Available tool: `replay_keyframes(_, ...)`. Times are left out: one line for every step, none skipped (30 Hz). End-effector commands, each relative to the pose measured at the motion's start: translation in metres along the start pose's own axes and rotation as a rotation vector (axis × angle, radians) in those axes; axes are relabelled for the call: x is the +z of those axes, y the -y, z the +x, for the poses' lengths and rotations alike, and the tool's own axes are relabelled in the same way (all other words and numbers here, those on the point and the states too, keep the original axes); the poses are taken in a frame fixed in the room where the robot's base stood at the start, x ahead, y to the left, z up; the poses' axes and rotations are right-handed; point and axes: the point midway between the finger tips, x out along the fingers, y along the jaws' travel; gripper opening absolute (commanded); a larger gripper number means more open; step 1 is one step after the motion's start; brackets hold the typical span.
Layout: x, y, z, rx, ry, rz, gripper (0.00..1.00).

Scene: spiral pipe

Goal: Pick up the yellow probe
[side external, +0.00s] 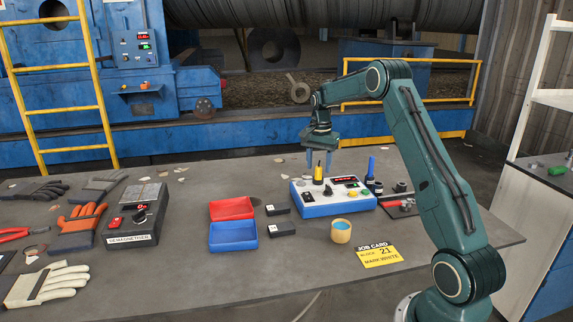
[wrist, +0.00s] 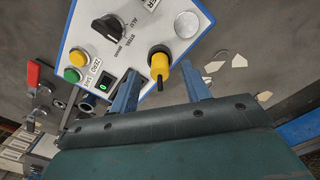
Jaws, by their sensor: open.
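The yellow probe (side external: 318,174) stands upright on the blue-and-white instrument box (side external: 325,206), near its back left part. It has a yellow body with a dark thin top, and in the wrist view the probe (wrist: 160,68) appears between my two fingers, with a dark ring at its base. My gripper (side external: 319,168) is open and points down above the box, with a blue finger on each side of the probe. In the wrist view my gripper (wrist: 160,72) shows gaps between both fingers and the probe. I cannot tell the exact height of the fingertips.
A black knob (wrist: 106,28) and coloured buttons sit on the box near the probe. A blue cylinder (side external: 371,166) stands right of the box. A tan cup (side external: 341,231), red tray (side external: 231,208) and blue tray (side external: 233,236) are nearby. The table front is mostly clear.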

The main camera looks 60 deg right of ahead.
Motion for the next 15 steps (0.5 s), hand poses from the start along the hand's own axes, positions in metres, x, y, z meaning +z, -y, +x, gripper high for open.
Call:
replay_keyframes(0.000,-0.001,0.007,0.003,0.003,0.000,0.47)
replay_keyframes(0.000,-0.001,0.011,0.003,0.003,0.000,0.47)
replay_keyframes(0.000,0.000,0.014,0.002,0.002,0.000,0.47)
replay_keyframes(0.000,0.000,0.016,0.001,0.001,0.000,0.47)
replay_keyframes(0.000,0.000,0.018,0.001,0.001,0.000,0.47)
replay_keyframes(0.000,0.000,0.020,0.001,0.001,0.000,0.47)
replay_keyframes(0.000,0.000,0.021,0.001,0.001,0.000,0.47)
replay_keyframes(0.000,0.000,0.022,0.001,0.001,0.000,0.47)
replay_keyframes(0.000,0.000,0.022,0.000,0.000,0.000,0.47)
replay_keyframes(0.000,0.000,0.023,0.000,0.000,0.000,0.47)
replay_keyframes(0.000,0.000,0.023,0.000,0.000,0.000,0.47)
replay_keyframes(0.000,0.000,0.022,0.000,0.000,0.000,0.47)
replay_keyframes(0.000,0.000,0.022,0.000,0.000,0.000,0.47)
replay_keyframes(0.000,0.000,0.022,0.000,0.000,0.000,0.47)
replay_keyframes(0.000,0.000,0.022,0.000,0.000,0.000,0.47)
